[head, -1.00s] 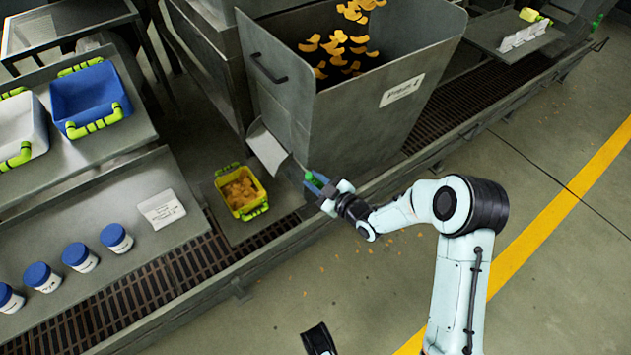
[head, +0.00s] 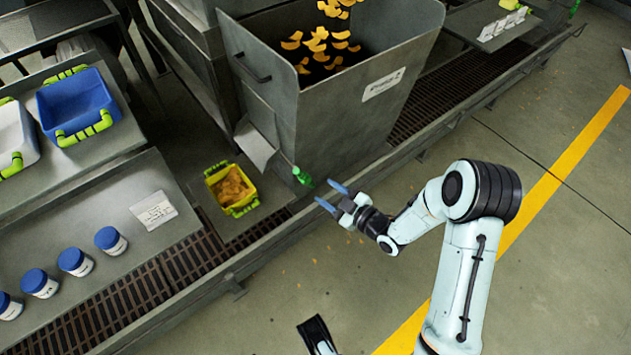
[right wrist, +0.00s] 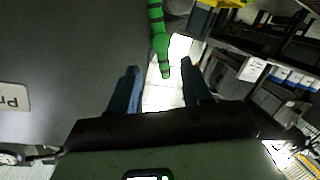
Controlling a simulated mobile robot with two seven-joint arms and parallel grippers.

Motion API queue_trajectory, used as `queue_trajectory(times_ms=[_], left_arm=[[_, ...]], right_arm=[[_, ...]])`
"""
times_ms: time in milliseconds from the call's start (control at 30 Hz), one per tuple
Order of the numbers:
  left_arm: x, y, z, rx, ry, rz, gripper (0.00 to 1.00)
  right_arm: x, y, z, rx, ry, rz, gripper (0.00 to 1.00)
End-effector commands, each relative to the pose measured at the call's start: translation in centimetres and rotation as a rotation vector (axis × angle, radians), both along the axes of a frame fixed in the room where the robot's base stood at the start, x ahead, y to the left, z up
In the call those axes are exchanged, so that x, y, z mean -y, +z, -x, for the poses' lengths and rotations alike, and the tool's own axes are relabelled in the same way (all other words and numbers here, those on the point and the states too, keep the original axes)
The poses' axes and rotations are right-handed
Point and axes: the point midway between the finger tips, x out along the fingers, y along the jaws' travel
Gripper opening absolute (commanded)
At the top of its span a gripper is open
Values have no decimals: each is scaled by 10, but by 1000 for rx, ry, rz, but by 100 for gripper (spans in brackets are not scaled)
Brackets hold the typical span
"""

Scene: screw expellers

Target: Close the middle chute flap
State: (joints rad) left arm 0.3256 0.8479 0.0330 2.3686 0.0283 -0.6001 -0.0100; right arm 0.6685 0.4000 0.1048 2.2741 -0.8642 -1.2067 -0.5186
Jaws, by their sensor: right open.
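The hopper (head: 345,120) holds orange pieces and stands at the middle of the head view. A pale metal chute plate (head: 256,147) slants out from its lower left side, above the yellow crate (head: 228,188). A green handle (head: 301,176) sticks out at the hopper's lower front corner. It also shows in the right wrist view (right wrist: 159,42), its end between the open fingers in the picture. My right gripper (head: 332,194) is open and empty, to the right of the handle and apart from it in the head view.
The yellow crate holds orange pieces. A blue crate (head: 78,102), a white crate (head: 12,142) and several blue-lidded jars (head: 75,262) stand on shelves at left. A metal rail runs along the front of the grating.

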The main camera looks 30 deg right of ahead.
Motion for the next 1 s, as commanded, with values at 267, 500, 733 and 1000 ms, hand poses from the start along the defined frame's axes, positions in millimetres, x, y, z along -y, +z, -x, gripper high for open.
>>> queue_trajectory(times_ms=[267,500,733,1000], left_arm=[[4,8,1,0,-7,6,43],[4,8,2,-1,-8,7,43],[4,8,2,-2,-8,8,43],[4,8,2,-1,-8,7,43]], right_arm=[[7,5,30,-1,0,0,49],[7,5,32,0,0,0,49],[7,5,32,0,0,0,49],[0,-22,30,-97,-44,-78,49]])
